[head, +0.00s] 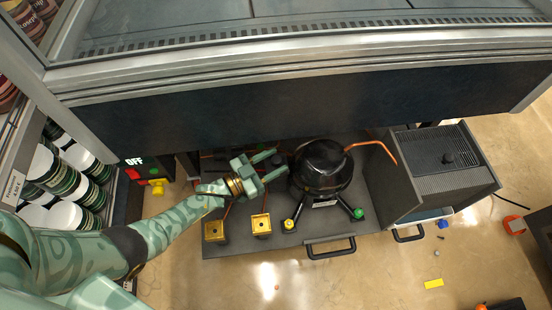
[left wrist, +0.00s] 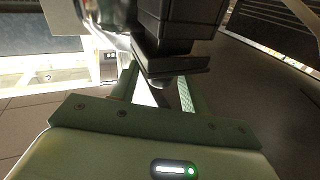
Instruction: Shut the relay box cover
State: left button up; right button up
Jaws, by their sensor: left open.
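The black compressor (head: 322,168) sits on a dark pull-out tray (head: 230,248). My left gripper (head: 278,163) is at the compressor's left side, open, its two fingers pointing toward it. In the left wrist view, a dark boxy part (left wrist: 180,35) with a flat flap-like lower piece (left wrist: 175,66) stands just in front of and partly between the fingers (left wrist: 158,85). It looks like the relay box with its cover, but I cannot tell how far the cover is open, nor whether the fingers touch it. My right gripper is not in view.
A refrigerated case (head: 300,95) overhangs the tray's back. Yellow brackets (head: 261,225) stand on the tray, and valves with yellow (head: 289,225) and green (head: 358,214) caps are by the compressor. A vented grey box (head: 435,165) stands right. Shelves of tubs (head: 65,180) line the left.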

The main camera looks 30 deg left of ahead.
pick_arm(q)
jog(key=p+v, duration=0.2)
jog(key=v, duration=0.8)
jog(key=shift+s+a, duration=0.25)
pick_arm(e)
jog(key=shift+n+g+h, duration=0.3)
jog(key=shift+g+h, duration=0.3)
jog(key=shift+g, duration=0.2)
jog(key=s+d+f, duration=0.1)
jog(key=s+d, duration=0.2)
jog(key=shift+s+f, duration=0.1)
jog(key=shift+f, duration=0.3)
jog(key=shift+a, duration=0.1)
